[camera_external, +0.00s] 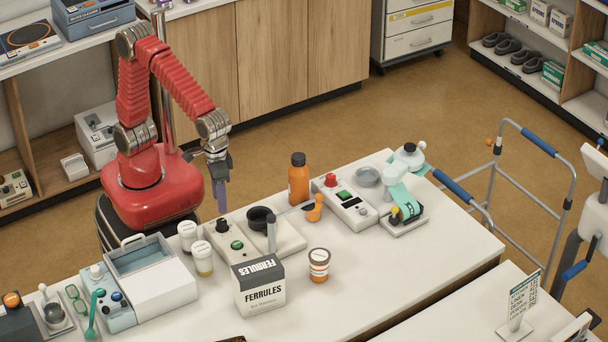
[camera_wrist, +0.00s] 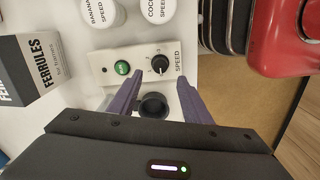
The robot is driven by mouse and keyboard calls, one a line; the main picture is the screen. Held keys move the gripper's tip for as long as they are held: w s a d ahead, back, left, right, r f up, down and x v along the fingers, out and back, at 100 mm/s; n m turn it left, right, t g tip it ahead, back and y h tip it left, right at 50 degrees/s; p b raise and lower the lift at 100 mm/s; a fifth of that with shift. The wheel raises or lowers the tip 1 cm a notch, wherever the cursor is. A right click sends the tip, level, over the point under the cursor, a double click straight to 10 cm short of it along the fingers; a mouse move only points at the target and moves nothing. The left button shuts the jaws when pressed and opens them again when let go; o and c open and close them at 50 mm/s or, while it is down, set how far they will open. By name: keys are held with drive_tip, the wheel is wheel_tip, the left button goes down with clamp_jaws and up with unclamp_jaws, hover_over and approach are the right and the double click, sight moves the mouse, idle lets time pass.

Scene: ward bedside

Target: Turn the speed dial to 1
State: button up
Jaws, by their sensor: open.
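The speed dial is a black knob (camera_wrist: 160,64) on a pale panel beside the printed word SPEED. A light pointer mark shows on it, but the scale numbers are too small to read. In the external view the dial (camera_external: 223,226) stands on the panel with a green button (camera_external: 237,245), which also shows in the wrist view (camera_wrist: 122,68). My gripper (camera_wrist: 158,82) is open, its two purple fingers apart with nothing between their tips. In the external view my gripper (camera_external: 222,210) points down just above the dial, apart from it as far as I can tell.
A dark round cup (camera_wrist: 153,105) sits beside the panel. White-lidded jars (camera_external: 200,250) and a FERRULES box (camera_external: 259,287) stand close by. An orange bottle (camera_external: 298,180) stands farther right. The table's right front (camera_external: 400,280) is clear.

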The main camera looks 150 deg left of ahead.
sight(222, 221)
wheel_tip(222, 221, down, 8)
drive_tip(key=shift+f, duration=0.2)
drive_tip(key=shift+c, duration=0.6)
drive_tip(key=c, duration=0.9)
